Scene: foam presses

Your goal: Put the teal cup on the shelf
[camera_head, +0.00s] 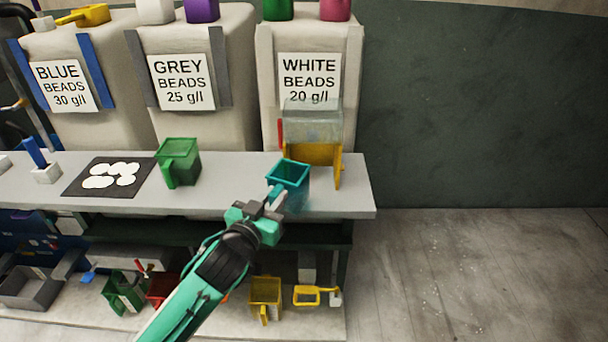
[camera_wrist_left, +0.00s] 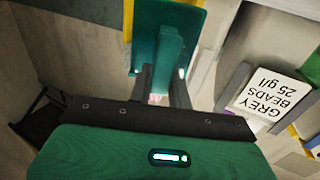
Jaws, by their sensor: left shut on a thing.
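The teal cup (camera_head: 290,173) is square, with its open top up, at the right end of the grey counter, in front of the yellow stand. My left gripper (camera_head: 268,202) is shut on the cup's handle on its near left side. In the left wrist view the cup (camera_wrist_left: 187,28) fills the top, its handle between the fingers (camera_wrist_left: 160,92). I cannot tell whether the cup touches the counter. The lower shelf (camera_head: 320,329) under the counter holds several cups and a yellow scoop. My right gripper is not in view.
The grey counter (camera_head: 235,200) carries a green cup (camera_head: 179,164) and a black mat (camera_head: 75,187) with white discs. The yellow stand (camera_head: 312,154) with a clear box is behind the teal cup. A yellow cup (camera_head: 265,292) sits below. The floor at right is free.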

